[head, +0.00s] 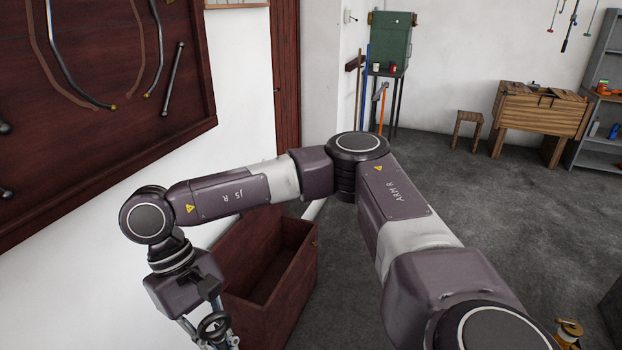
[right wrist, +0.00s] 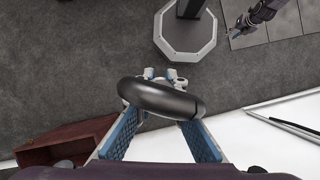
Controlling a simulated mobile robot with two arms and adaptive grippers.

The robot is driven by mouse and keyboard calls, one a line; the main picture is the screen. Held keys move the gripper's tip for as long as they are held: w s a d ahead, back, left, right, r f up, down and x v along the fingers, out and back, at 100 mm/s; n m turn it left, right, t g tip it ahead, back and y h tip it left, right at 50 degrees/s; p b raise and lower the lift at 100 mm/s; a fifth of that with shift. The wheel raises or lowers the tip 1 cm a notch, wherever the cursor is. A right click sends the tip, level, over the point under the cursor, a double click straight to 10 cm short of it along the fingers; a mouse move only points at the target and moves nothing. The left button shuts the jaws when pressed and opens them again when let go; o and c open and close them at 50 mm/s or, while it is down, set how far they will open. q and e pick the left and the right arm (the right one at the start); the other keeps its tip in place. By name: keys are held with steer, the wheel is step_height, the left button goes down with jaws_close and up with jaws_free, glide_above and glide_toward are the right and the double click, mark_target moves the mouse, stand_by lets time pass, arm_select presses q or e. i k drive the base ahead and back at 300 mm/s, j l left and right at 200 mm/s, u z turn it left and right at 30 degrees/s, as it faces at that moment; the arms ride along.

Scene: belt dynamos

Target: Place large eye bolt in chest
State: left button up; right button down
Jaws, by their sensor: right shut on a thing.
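The large eye bolt is a dark metal ring; it shows at the lower edge of the head view (head: 213,326) and large in the right wrist view (right wrist: 160,98). My right gripper (right wrist: 160,76) is shut on it, with blue finger pads on either side. The bolt's shank is hard to make out. The chest (head: 288,299) is a dark red, open wooden box on the floor. It is right of and behind my right gripper in the head view, and lower left in the right wrist view (right wrist: 60,145). My left gripper (right wrist: 239,28) shows small in the right wrist view; its jaws are unclear.
A dark red wall board (head: 190,100) with hanging rods stands at the left along the white wall. A green box on a stand (head: 391,40), a stool (head: 467,130) and a wooden workbench (head: 540,112) are at the back.

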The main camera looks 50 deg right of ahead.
mark_target(276, 277)
steer(key=i+l+z, duration=0.25)
steer(key=z, duration=0.2)
steer(key=i+l+z, duration=0.25)
steer(key=z, duration=0.15)
steer(key=i+l+z, duration=0.1)
steer(key=i+z, duration=0.35)
steer(key=i, duration=0.5)
